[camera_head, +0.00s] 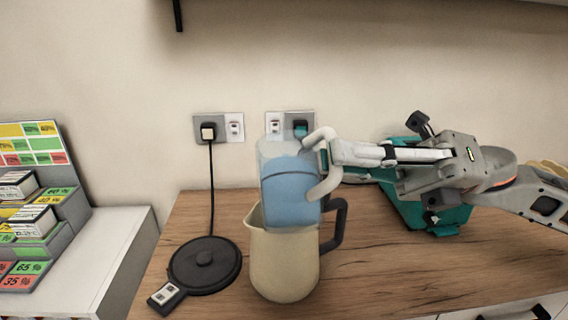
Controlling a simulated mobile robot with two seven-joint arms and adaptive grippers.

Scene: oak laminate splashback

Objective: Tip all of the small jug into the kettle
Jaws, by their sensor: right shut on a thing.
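The small jug (288,195) is clear, with blue liquid filling most of it and a pale handle on its right. My right gripper (326,160) is shut on that handle and holds the jug nearly upright, with only a slight tilt. The kettle (283,268) is cream with a dark handle on its right and a spout at left. It stands on the wooden counter. The jug's lower part overlaps the kettle's top in the picture and hides much of its opening. No stream of liquid shows. My left gripper is not in view.
A black round kettle base (205,263) lies left of the kettle, its cord running up to a wall socket (218,128). A teal object (450,220) stands behind my right arm. A display rack (55,225) is at far left. The counter's front right is clear.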

